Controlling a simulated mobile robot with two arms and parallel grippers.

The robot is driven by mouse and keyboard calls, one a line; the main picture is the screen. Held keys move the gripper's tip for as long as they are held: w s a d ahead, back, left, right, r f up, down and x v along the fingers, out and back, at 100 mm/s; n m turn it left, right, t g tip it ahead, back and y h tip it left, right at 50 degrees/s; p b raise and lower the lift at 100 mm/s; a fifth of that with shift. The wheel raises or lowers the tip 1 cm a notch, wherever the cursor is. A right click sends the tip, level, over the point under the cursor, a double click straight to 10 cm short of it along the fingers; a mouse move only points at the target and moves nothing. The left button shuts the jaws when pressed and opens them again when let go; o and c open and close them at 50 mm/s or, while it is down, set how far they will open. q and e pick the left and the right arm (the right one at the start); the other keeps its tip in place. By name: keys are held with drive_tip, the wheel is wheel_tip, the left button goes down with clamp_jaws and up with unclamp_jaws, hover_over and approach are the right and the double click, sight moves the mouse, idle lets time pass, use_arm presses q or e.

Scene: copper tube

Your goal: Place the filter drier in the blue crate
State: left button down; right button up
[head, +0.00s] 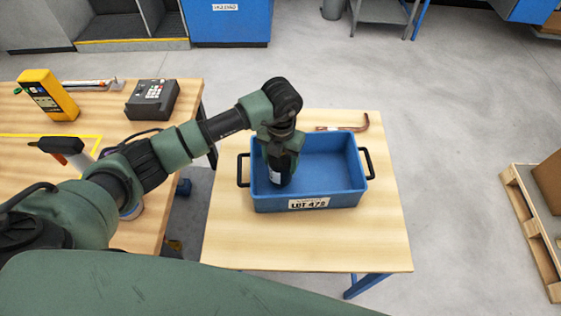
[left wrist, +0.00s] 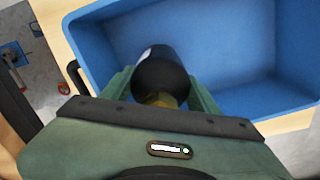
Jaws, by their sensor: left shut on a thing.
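The blue crate (head: 350,198) stands on a light wooden table, with a "LOT 475" label on its front and black handles at its ends. My left gripper (head: 281,150) points down over the left part of the crate. It is shut on the filter drier (left wrist: 160,72), a dark cylinder with a white label, which shows between the green fingers in the left wrist view. In the head view the drier's lower end is within the crate's opening; whether it touches the floor I cannot tell. The crate (left wrist: 235,60) looks otherwise empty. My right gripper is out of view.
A copper-coloured pipe (head: 362,124) lies behind the crate on the small table (head: 310,250). A pallet (head: 528,220) stands at the right.

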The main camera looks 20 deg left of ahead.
use_arm(q)
drive_tip(key=shift+f, duration=0.65)
drive_tip(key=shift+w, duration=0.1)
drive_tip(key=shift+f, duration=0.2)
drive_tip(key=shift+c, duration=2)
unclamp_jaws()
drive_tip(key=shift+r, duration=0.3)
wheel_tip(320, 180, up, 12)
drive_tip(key=shift+f+b, duration=0.15)
drive_tip(key=shift+b, duration=0.7)
